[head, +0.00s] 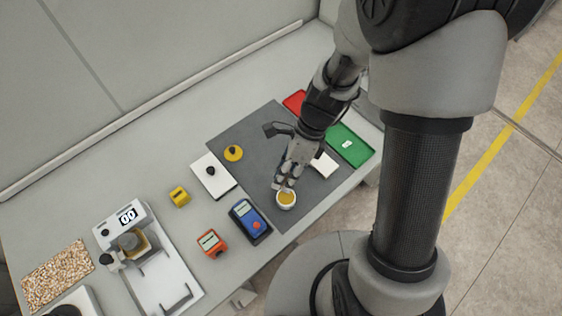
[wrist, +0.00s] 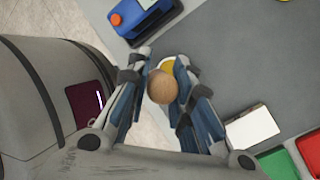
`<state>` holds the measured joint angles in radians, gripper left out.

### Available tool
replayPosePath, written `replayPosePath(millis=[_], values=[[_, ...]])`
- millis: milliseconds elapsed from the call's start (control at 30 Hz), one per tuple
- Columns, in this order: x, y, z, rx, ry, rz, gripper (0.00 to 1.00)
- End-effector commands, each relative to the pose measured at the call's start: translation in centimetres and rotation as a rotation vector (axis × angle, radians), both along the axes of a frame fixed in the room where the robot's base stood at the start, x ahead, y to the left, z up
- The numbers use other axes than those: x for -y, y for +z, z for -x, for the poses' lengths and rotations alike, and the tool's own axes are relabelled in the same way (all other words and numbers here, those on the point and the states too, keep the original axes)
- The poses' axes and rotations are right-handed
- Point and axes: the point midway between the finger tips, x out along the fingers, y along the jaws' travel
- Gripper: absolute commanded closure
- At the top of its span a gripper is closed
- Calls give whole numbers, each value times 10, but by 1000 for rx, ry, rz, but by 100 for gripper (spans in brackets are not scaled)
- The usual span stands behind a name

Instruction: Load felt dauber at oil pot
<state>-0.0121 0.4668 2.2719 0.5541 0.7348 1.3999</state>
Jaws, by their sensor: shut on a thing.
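My gripper (head: 284,186) is over the oil pot (head: 286,202), a small white cup with yellow oil, near the front edge of the dark grey mat. In the wrist view my gripper (wrist: 162,82) is shut on the felt dauber (wrist: 160,88), which shows as a round wooden knob between the fingertips. The oil pot (wrist: 169,64) is partly hidden behind the knob. The dauber's felt end is hidden, so I cannot tell whether it touches the oil.
A blue device (head: 250,221) stands left of the pot, with an orange device (head: 211,244) beyond it. A white pad with a black knob (head: 212,178) and a yellow disc (head: 233,154) lie further back. A white block (head: 326,165) and a green tray (head: 361,151) are at right.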

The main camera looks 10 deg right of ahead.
Motion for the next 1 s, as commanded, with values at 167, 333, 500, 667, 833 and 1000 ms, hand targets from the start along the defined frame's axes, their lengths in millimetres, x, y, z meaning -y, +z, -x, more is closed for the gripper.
replayPosePath(millis=[167,333,500,667,833,1000], values=[[0,-15,0,1,-1,1,99],[0,-32,-1,2,-2,1,99],[0,-49,-1,2,-2,1,99],[0,-57,-1,2,-2,1,99],[0,-57,-1,2,-2,1,99],[0,-57,-1,3,-2,0,99]])
